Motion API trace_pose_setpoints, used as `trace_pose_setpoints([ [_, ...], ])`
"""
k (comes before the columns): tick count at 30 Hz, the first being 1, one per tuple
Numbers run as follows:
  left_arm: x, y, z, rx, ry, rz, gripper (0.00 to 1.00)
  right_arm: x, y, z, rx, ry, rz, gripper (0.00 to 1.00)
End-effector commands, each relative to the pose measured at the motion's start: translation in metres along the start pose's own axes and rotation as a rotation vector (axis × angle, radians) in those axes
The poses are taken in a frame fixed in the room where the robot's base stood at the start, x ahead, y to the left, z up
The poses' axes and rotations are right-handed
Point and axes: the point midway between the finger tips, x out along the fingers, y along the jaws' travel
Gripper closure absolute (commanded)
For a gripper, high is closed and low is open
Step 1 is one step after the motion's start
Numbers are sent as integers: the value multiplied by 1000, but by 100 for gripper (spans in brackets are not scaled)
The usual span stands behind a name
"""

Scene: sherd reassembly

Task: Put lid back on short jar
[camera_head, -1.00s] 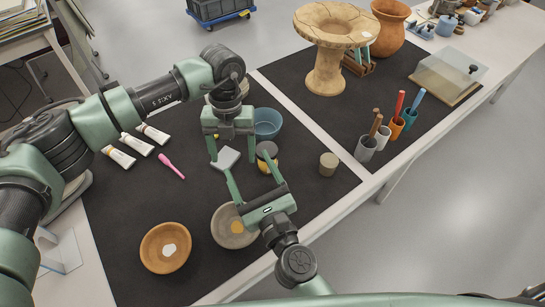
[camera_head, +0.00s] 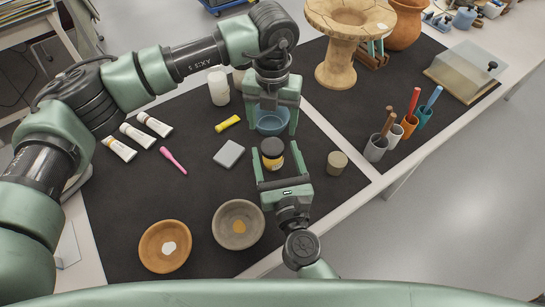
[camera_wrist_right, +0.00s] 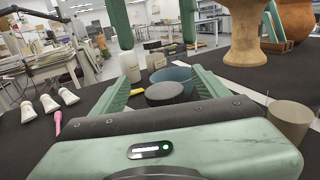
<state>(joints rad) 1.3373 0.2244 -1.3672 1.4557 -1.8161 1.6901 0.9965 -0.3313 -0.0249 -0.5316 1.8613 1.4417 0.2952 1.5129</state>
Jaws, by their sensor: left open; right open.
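The short jar (camera_head: 272,163), with a yellow label, stands upright on the dark mat. A dark grey round lid (camera_head: 271,147) sits on its top and looks level; whether it is fully seated I cannot tell. My right gripper (camera_head: 276,153) is open, its fingers on either side of the jar, with no clear contact. In the right wrist view the lid (camera_wrist_right: 164,93) shows between the open fingers and the jar body is mostly hidden. My left gripper (camera_head: 271,131) is open and empty, pointing down just behind the jar, in front of the blue bowl (camera_head: 272,121).
A beige cylinder (camera_head: 337,163) stands right of the jar. A grey block (camera_head: 229,154) and yellow tube (camera_head: 228,124) lie left. Two bowls, brown (camera_head: 150,237) and grey (camera_head: 225,212), stand in front. Tool cups (camera_head: 376,150) are at right.

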Motion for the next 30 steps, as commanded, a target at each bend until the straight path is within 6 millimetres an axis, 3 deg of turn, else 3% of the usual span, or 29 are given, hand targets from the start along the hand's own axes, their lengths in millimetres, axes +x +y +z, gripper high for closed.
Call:
trace_pose_setpoints([
  [9, 0, 0, 0, 0, 0, 0, 26, 1, -2, -62, -11, -4, 2, 25],
  [18, 0, 0, 0, 0, 0, 0, 26, 56, -1, -57, -2, -6, -1, 25],
  [24, 0, 0, 0, 0, 0, 0, 26, 72, -1, -58, -1, -4, -1, 25],
  [30, 0, 0, 0, 0, 0, 0, 26, 75, -1, -58, -1, -3, -1, 25],
])
